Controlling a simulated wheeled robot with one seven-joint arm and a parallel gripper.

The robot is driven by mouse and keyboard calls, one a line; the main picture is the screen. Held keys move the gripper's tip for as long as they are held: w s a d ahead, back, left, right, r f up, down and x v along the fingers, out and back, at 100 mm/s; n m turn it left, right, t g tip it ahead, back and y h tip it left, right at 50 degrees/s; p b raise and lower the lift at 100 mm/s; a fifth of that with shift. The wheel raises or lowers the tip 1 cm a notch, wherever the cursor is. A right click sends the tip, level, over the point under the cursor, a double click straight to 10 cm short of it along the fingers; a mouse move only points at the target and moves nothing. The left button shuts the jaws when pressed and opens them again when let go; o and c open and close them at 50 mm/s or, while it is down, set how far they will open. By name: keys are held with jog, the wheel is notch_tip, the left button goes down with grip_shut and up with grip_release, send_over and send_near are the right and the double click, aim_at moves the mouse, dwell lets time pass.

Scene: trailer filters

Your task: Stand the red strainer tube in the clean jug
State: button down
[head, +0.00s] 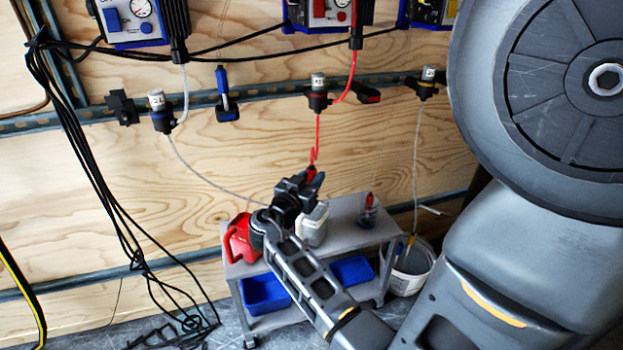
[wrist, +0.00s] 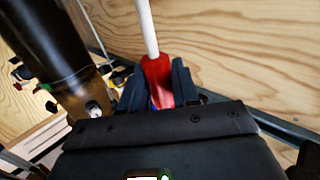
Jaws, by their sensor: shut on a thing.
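My gripper (head: 306,184) is shut on the red strainer tube (head: 311,172), in front of the wall and above the cart. A red line runs up from the tube to the middle filter in the head view. In the wrist view the red strainer tube (wrist: 158,80) sits between the two dark fingers (wrist: 155,92), with a pale tube rising from its top. A whitish jug (head: 313,228), which looks like the clean jug, stands on the cart top below my gripper, partly hidden by my arm. Its opening is not clear.
Black cables (head: 85,170) hang at left.

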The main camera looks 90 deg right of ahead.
jog(key=shift+f+b, duration=0.35)
jog(key=shift+b, duration=0.1)
jog(key=c, duration=0.8)
grip_release()
jog(key=shift+o, duration=0.2)
jog(key=shift+v, duration=3.95)
jog(key=shift+f, duration=0.1)
